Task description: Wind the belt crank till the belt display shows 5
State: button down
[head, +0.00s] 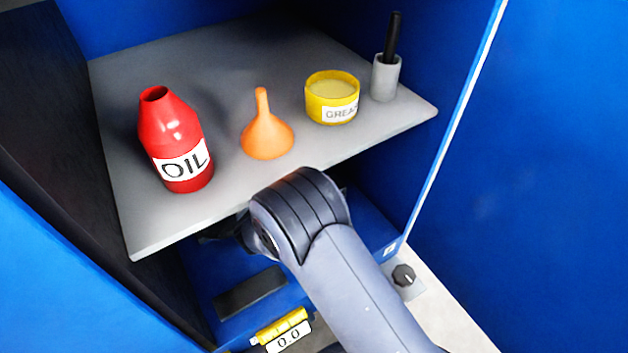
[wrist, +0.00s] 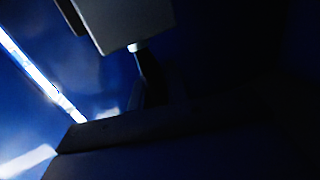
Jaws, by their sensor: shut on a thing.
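A small white display (head: 289,338) in a yellow housing reads 0.0 at the bottom of the head view; no belt label is readable. My arm reaches under the grey shelf, and its end is hidden there. In the dark wrist view, my gripper (wrist: 150,105) shows only as dim shapes, shut around a dark stem (wrist: 150,72). The stem hangs below a grey block (wrist: 130,20) with a pale collar. I take it for the belt crank's handle, but it is too dark to be sure.
The shelf (head: 225,200) overhangs my arm. It carries a red oil bottle (head: 170,130), an orange funnel (head: 267,135), a yellow grease tub (head: 320,108) and a grey cup (head: 385,80) with a black handle. A dark knob (head: 403,275) is right of my arm. Blue walls enclose the sides.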

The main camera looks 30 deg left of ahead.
jog(key=shift+w+r, duration=0.1)
jog(key=c, duration=1.4)
grip_release()
jog(key=shift+o, duration=0.2)
jog(key=s+a+p, duration=0.1)
jog(key=s+p, duration=0.2)
jog(key=s, duration=0.7)
jog(key=shift+s+a, duration=0.35)
jog(key=shift+a, duration=0.05)
jog(key=shift+c, duration=0.4)
